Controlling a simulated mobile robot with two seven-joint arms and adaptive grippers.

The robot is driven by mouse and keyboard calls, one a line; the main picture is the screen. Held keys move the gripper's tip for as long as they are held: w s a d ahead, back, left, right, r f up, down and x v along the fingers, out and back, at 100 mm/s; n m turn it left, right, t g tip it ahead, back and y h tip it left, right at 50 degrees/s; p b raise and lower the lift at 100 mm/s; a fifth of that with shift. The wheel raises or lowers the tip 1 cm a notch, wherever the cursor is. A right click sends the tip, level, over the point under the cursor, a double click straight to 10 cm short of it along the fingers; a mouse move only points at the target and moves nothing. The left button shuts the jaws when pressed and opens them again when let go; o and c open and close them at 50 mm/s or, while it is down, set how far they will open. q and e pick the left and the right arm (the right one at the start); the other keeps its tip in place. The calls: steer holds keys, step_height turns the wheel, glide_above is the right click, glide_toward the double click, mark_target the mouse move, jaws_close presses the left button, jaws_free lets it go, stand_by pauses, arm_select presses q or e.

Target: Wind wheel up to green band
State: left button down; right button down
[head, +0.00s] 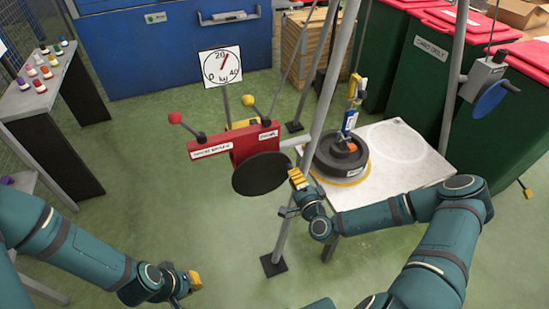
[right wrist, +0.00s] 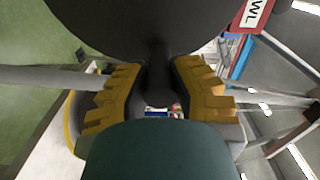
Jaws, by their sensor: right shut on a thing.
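A red winch box (head: 250,145) carries a black crank disc (head: 262,174) on its front and two levers, one with a red knob and one with a yellow knob. My right gripper (head: 298,180) is at the disc's right edge, shut on a dark handle (right wrist: 158,88) that stands out from the disc (right wrist: 150,22). A dark round wheel (head: 328,160) sits over a yellow ring on the white table (head: 400,185), with a blue and yellow hook (head: 351,115) above it. I cannot make out a green band. My left gripper (head: 188,284) is low at left, away from the winch; its opening is unclear.
A dial marked 0, 20 and 40 kg (head: 221,67) stands behind the winch. Grey frame legs (head: 300,170) rise beside the table. A blue handwheel (head: 490,98) is at right. Bins (head: 440,75) stand behind; a shelf with colored knobs (head: 40,90) is at left.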

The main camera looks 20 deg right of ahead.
steer(key=shift+f, duration=0.3)
step_height(320, 180, down, 3)
steer(key=m, duration=0.3)
steer(key=shift+s+r+m, duration=0.1)
steer(key=shift+r+m, duration=0.05)
steer(key=shift+m, duration=0.15)
steer(key=shift+a+f+m, duration=0.25)
steer(key=shift+f+m, duration=0.4)
steer(key=shift+m, duration=0.25)
steer(key=shift+a+f+m, duration=0.25)
steer(key=shift+f+m, duration=0.35)
steer(key=shift+m, duration=0.3)
steer(key=shift+a+f+m, duration=0.45)
steer(key=shift+f+m, duration=0.1)
steer(key=shift+m, duration=0.35)
steer(key=shift+a+f+m, duration=0.4)
steer(key=shift+f+m, duration=0.15)
steer(key=shift+m, duration=0.35)
